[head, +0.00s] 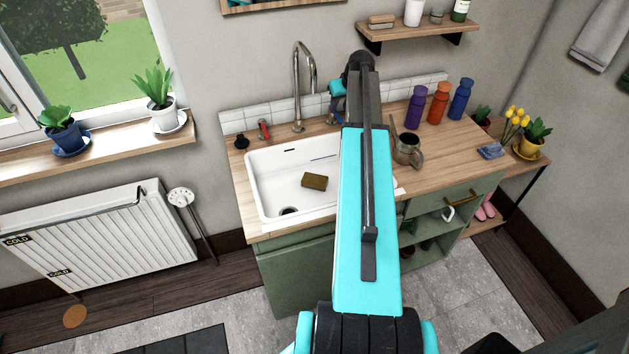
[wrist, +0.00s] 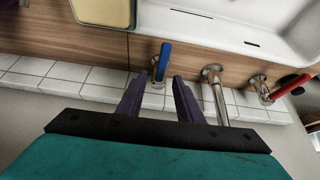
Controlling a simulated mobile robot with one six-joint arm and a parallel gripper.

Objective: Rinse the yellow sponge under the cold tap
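The sponge (head: 314,182), dull olive-yellow and brown, lies flat in the white sink (head: 262,190), beside the drain. The tall metal spout (head: 298,85) stands behind the sink; no water shows from it. In the wrist view, a blue tap lever (wrist: 164,60) stands left of the spout (wrist: 217,98), and a red lever (wrist: 292,87) stands to its right. The red lever also shows in the head view (head: 264,130). My gripper (wrist: 160,78) is open and empty, with its fingertips either side of the blue lever's base; contact cannot be told.
A metal watering can (head: 407,151) and purple, orange and blue bottles (head: 438,103) stand on the counter right of my arm. A pale yellow, rimmed item (wrist: 103,12) lies beside the sink in the wrist view. A wall shelf (head: 418,30) hangs above.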

